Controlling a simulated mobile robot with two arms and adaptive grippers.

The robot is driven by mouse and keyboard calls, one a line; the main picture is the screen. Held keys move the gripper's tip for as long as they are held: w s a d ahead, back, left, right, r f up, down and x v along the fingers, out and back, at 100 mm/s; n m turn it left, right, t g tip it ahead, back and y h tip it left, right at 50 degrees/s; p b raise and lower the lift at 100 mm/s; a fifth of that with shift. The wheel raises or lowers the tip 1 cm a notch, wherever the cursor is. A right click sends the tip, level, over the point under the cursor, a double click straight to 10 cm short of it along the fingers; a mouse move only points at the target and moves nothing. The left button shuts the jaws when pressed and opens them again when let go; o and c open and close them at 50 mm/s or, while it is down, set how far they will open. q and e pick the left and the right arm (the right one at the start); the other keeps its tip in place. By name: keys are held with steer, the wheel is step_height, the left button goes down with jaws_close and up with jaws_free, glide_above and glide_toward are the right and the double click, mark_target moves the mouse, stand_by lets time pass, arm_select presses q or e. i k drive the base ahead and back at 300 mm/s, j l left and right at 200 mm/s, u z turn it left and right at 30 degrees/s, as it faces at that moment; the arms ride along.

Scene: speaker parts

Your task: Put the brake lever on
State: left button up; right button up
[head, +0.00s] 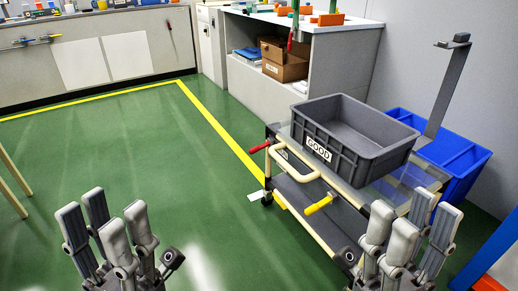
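A cart (335,235) stands right of the middle in the head view. It has a red lever (260,146) at its left corner, pointing left, and a yellow lever (319,205) low on its near side. I cannot tell from the picture which one is the brake lever. My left gripper (104,213) is at the lower left, fingers spread and empty, well away from the cart. My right gripper (412,216) is at the lower right, fingers apart and empty. It overlaps the cart's near right part in the view and hides some of it; neither lever is between its fingers.
A grey crate (350,150) labelled GOOD sits on the cart. A blue bin (463,157) stands behind it by the wall. A workbench (345,68) with cardboard boxes (284,66) is at the back. Green floor (120,140) left of the cart is clear.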

mark_target(257, 149)
steer(key=i+j+z, duration=0.75)
steer(key=i, duration=0.05)
